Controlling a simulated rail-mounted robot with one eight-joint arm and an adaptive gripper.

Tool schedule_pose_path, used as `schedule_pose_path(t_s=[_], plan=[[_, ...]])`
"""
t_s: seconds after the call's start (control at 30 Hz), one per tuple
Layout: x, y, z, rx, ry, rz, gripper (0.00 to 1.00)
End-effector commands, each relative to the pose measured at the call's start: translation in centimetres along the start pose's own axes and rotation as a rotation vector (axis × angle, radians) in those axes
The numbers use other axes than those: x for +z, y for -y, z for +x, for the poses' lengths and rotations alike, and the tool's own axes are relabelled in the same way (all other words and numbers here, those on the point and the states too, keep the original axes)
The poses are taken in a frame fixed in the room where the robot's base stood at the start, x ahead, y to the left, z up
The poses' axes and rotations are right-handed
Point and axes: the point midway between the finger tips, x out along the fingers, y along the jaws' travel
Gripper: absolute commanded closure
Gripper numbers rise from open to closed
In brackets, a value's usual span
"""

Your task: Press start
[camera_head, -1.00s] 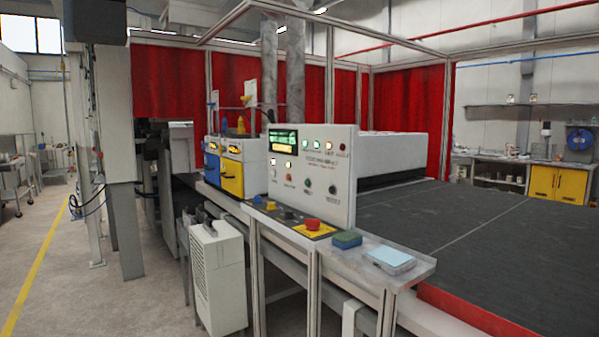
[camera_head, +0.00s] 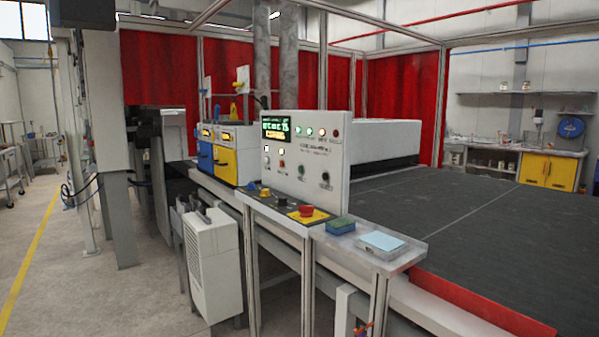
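The white control panel (camera_head: 305,185) of the roller coater stands upright in the middle of the view. It has a lit green and yellow display (camera_head: 275,130), a row of small lamps (camera_head: 322,132) and several small buttons. A dark green button (camera_head: 326,177) sits low on its right side, and a small red one (camera_head: 282,164) sits lower left. The labels are too small to read, so I cannot tell which button is start. On the ledge below are dark and yellow knobs (camera_head: 281,200) and a red mushroom button (camera_head: 306,210) on a yellow plate. My gripper is not in view.
A green and blue block (camera_head: 341,226) and a light blue pad (camera_head: 382,241) lie on the ledge. Blue and yellow units (camera_head: 226,160) stand left of the panel. A white box unit (camera_head: 211,265) stands below. A wide dark belt (camera_head: 470,225) extends right. Floor is free at left.

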Motion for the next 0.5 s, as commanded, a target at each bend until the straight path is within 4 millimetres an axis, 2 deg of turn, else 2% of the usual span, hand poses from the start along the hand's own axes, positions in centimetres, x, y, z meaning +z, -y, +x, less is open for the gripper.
schedule_pose_path(t_s=[0.03, 0.1, 0.5], plan=[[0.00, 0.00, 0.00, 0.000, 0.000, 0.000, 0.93], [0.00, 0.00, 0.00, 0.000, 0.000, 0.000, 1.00], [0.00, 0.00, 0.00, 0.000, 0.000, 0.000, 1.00]])
